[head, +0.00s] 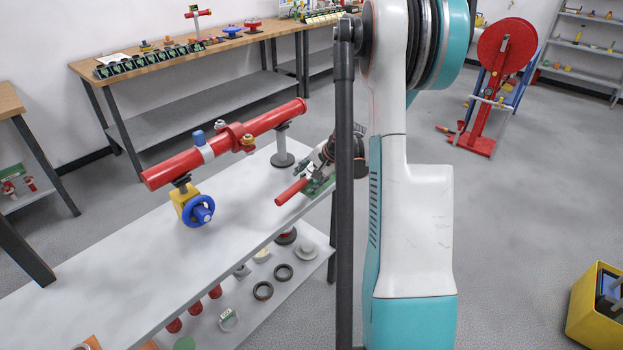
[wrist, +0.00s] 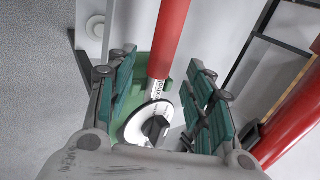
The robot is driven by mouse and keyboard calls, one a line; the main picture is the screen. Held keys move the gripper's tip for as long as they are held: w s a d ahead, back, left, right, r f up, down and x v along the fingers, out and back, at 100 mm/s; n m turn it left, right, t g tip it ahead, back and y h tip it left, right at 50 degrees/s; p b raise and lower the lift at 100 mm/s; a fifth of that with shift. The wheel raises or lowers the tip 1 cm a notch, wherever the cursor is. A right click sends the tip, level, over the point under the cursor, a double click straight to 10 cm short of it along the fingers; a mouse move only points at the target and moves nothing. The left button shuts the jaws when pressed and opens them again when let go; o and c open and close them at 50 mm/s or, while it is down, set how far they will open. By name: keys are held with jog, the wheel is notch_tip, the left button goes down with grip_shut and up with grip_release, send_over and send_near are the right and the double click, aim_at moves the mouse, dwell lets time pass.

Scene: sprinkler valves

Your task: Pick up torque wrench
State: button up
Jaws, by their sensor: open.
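The torque wrench (wrist: 168,45) has a red handle and a round white head with a black knob. In the wrist view it runs from the top middle down between the two green-padded fingers of my gripper (wrist: 162,62). The fingers stand open on either side, with visible gaps to it. A green piece lies beneath the wrench. In the head view the red handle (head: 291,192) sticks out at the grey bench's right end, below my gripper (head: 322,165). My arm hides part of the gripper and wrench there.
A red pipe (head: 220,145) on stands, with a blue handwheel (head: 198,211), spans the grey bench (head: 110,260) left of the wrench. Rings and red parts lie on the lower shelf. A red reel stand (head: 490,95) and yellow bin (head: 598,315) stand at right.

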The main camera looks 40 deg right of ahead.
aim_at(304, 181)
jog(key=b+x, duration=0.1)
jog(key=x, duration=0.4)
jog(key=shift+f+b, duration=0.1)
jog(key=shift+b, duration=0.25)
jog(key=shift+c, duration=0.3)
grip_shut()
